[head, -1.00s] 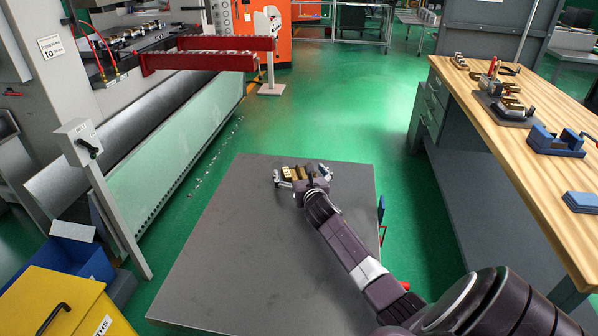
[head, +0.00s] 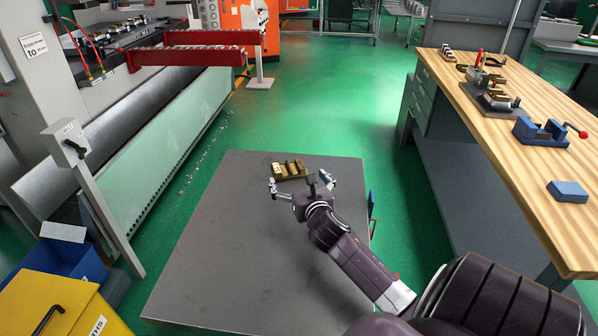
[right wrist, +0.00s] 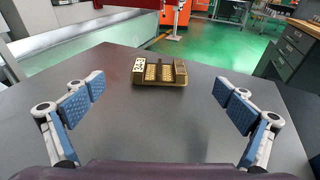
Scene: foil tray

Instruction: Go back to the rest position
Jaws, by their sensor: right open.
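My right gripper (head: 302,186) is open and empty just above the grey table top, near its far edge. Its two blue-padded fingers stand wide apart in the right wrist view (right wrist: 158,100). A brass-coloured slotted block (head: 290,170) lies on the table just beyond the fingers, apart from them. It also shows ahead of the gripper in the right wrist view (right wrist: 160,72). My left gripper is in neither view.
The grey table (head: 230,240) is otherwise bare. A wooden workbench (head: 520,175) with a blue vise (head: 541,132) and a blue block (head: 567,191) stands at right. A yellow bin (head: 50,305), a blue bin (head: 65,262) and a machine stand at left. Green floor is clear between.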

